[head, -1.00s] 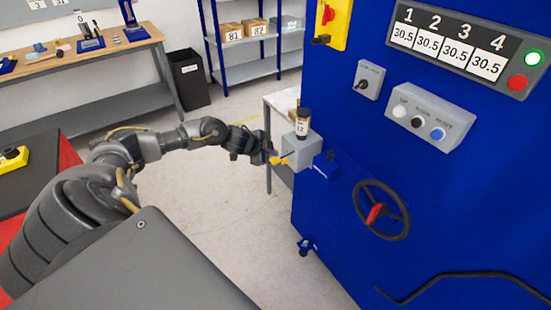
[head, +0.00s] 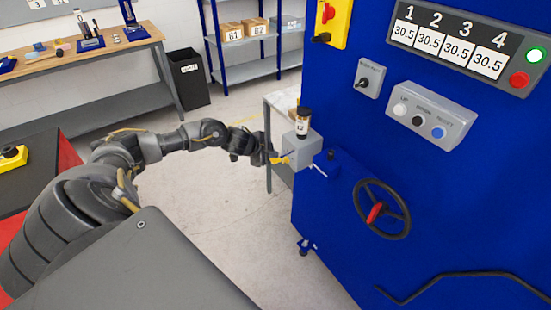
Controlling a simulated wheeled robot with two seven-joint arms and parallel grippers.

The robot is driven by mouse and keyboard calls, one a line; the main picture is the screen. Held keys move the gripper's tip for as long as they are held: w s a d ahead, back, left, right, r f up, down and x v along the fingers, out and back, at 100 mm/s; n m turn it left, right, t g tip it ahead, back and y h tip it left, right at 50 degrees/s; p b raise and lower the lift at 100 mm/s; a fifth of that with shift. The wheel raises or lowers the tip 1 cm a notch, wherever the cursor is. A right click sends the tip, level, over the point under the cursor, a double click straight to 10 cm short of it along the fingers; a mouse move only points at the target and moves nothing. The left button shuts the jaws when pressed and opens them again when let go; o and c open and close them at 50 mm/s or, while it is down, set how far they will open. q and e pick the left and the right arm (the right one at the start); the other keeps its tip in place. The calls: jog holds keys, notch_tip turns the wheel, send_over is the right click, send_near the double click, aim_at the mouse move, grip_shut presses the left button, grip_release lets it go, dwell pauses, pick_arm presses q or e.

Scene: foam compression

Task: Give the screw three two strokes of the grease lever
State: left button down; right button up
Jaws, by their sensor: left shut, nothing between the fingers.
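My left gripper (head: 281,160) is at the centre of the head view, its yellow fingertips together with nothing seen between them. The tips are right by the left side of a small grey box (head: 302,151) on the blue machine's left edge. I cannot tell whether they touch it. A dark-capped bottle (head: 303,122) with a pale label stands upright on the box. It looks like the greasing unit. A thin light rod (head: 318,170) shows just right of the box, but I cannot tell if it is the grease lever. My right gripper is out of view.
The blue machine (head: 335,235) fills the right side, with a black handwheel (head: 382,209), a button box (head: 431,117) and a display reading 30.5 four times (head: 461,46). Floor left of the machine is clear.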

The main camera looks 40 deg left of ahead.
pick_arm(q)
jog(key=shift+f+b, duration=0.65)
jog(key=shift+f, duration=0.45)
dwell(0.6)
jog(key=shift+r, duration=0.1)
dwell(0.5)
jog(key=shift+r+p, duration=1.65)
jog(key=shift+p, duration=0.25)
jog(key=shift+r, duration=0.1)
notch_tip(320, 180, up, 5)
jog(key=p, duration=0.5)
